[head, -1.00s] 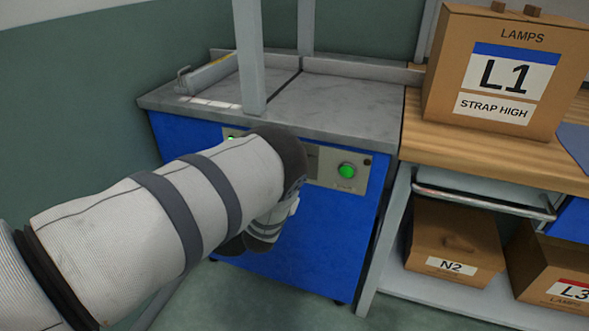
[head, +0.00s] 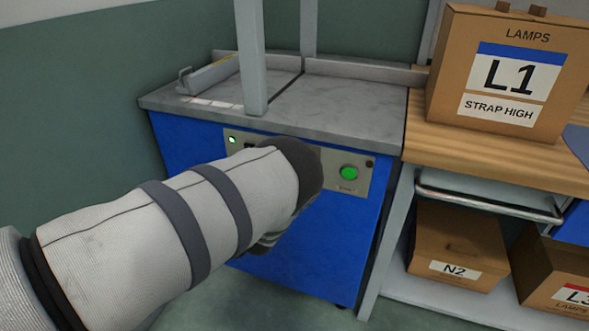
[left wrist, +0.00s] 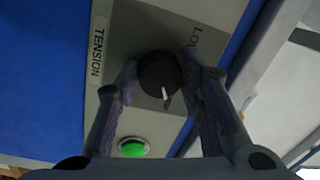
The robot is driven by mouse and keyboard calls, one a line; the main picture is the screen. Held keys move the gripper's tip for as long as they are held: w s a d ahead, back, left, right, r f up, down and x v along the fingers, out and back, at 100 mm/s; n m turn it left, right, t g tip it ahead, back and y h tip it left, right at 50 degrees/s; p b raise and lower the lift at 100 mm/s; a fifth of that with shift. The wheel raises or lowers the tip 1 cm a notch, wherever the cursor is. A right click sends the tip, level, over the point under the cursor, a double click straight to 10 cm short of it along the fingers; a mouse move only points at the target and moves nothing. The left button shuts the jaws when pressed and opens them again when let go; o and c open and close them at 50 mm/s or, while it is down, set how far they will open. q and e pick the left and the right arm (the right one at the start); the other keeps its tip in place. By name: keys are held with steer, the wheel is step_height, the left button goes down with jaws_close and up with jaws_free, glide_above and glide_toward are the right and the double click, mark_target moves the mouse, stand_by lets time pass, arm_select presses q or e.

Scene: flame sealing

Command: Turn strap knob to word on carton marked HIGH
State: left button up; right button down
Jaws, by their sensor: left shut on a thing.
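A carton (head: 500,75) marked LAMPS, L1 and STRAP HIGH stands on the wooden bench at the right. The strapping machine's grey control panel (head: 355,178) is on its blue front, partly behind my left arm. In the left wrist view, the black strap knob (left wrist: 157,73) has a white pointer mark slanting down toward the green button's side. The word TENSION is at its left and a partly hidden word starting LO is at its upper right. My left gripper (left wrist: 159,76) is shut on the knob, one finger each side. It is hidden in the head view. My right gripper is out of view.
A green button (head: 349,173) is on the panel, right of my left arm. A grey post (head: 252,60) rises from the machine's worktop (head: 345,100). Cartons (head: 455,245) sit on the shelf under the bench (head: 440,150).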

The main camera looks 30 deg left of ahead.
arm_select(q)
steer(key=o, duration=1.2)
steer(key=v, duration=1.2)
